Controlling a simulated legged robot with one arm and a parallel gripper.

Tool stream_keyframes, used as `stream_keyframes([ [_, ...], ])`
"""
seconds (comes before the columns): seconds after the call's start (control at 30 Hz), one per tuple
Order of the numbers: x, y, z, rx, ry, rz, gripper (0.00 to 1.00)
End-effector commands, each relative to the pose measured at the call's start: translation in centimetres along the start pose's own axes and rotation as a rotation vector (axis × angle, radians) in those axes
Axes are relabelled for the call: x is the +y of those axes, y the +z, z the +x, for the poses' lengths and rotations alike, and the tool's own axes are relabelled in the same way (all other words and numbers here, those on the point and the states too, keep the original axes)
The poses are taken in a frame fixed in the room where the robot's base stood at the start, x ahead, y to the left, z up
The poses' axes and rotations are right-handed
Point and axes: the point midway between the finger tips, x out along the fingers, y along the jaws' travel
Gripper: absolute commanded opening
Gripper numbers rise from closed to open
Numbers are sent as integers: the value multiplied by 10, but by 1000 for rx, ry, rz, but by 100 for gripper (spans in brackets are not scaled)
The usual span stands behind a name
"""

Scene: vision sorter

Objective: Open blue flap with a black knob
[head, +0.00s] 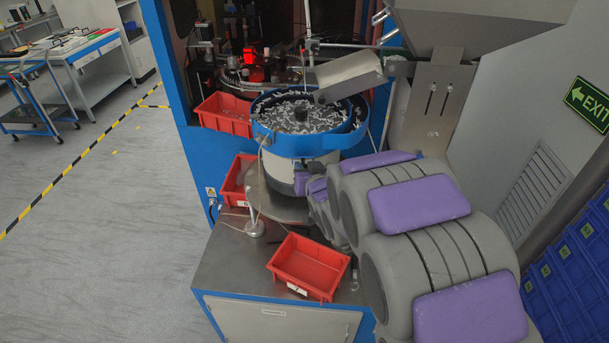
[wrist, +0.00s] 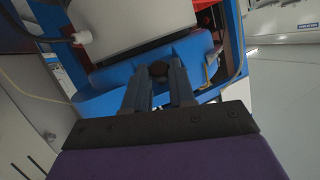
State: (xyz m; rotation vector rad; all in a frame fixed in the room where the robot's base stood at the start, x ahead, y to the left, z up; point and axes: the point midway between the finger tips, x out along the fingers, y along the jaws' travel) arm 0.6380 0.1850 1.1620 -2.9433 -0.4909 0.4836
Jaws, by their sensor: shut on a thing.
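My gripper (wrist: 160,82) reaches forward in the wrist view, with its two dark fingers close together. A small dark round knob (wrist: 158,69) sits between the fingertips, and the fingers are shut on it. The blue flap (wrist: 122,76) shows as blue surface around and behind the knob, below a pale cylindrical body. How far the flap stands open cannot be told. In the head view my grey and purple arm reaches toward the base of the feeder bowl, and it hides the knob and the flap.
A blue-rimmed feeder bowl (head: 262,134) full of small parts stands above a metal-topped cabinet (head: 226,262). A red bin (head: 278,262) lies on the cabinet near my arm. More red bins (head: 225,126) stand behind. Open floor (head: 110,220) lies to the left.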

Motion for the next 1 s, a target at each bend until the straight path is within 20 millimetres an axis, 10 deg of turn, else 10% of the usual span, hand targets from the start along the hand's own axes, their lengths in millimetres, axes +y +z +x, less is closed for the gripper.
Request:
stream_keyframes([
  [1.0, 7, 40, 16, 568, -60, -141, 0],
])
